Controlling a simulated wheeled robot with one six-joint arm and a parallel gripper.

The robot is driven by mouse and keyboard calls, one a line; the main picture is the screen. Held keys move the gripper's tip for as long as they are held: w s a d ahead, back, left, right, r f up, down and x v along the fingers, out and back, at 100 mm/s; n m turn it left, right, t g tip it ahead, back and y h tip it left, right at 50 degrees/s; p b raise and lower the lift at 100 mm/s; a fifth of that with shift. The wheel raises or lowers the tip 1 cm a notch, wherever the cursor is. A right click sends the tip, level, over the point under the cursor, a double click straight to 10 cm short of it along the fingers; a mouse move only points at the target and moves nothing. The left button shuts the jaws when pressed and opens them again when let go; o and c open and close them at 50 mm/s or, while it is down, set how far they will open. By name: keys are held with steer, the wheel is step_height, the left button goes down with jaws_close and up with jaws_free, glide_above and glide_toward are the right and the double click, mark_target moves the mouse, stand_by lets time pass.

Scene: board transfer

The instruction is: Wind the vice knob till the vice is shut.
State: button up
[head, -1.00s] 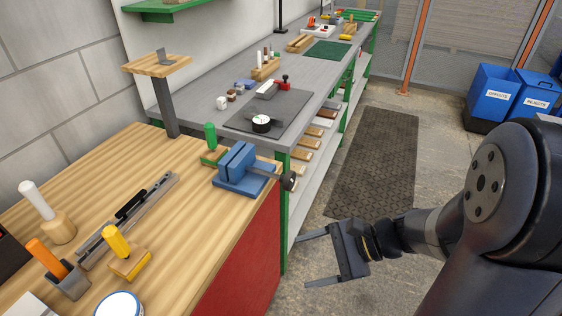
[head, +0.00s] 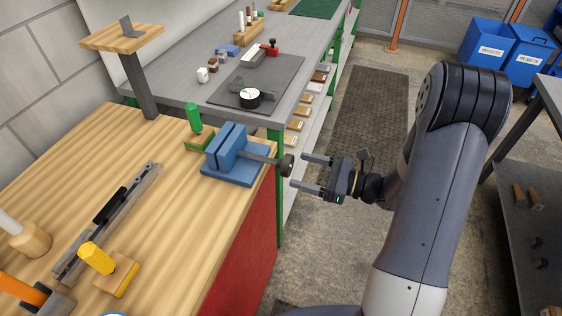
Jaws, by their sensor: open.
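The blue vice (head: 230,158) stands on the wooden bench near its far right corner. Its two upright jaws are close together, with a narrow dark gap between them. A grey screw runs out to the right from the vice and ends in a dark round knob (head: 287,165) that overhangs the bench edge. My gripper (head: 304,171) is open and empty just right of the knob. Its two fingers point left at the knob, one farther and one nearer. I cannot tell whether a fingertip touches the knob.
The wooden bench (head: 150,210) holds a green-handled tool (head: 194,118) behind the vice, a long grey rail (head: 108,222) and a yellow-handled tool (head: 97,259). A grey bench (head: 190,95) lies beyond. The floor right of the bench is free around my arm.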

mark_target(291, 167)
steer(key=x, duration=0.6)
steer(key=shift+a+p, duration=0.35)
steer(key=shift+p, duration=0.05)
steer(key=c, duration=0.9)
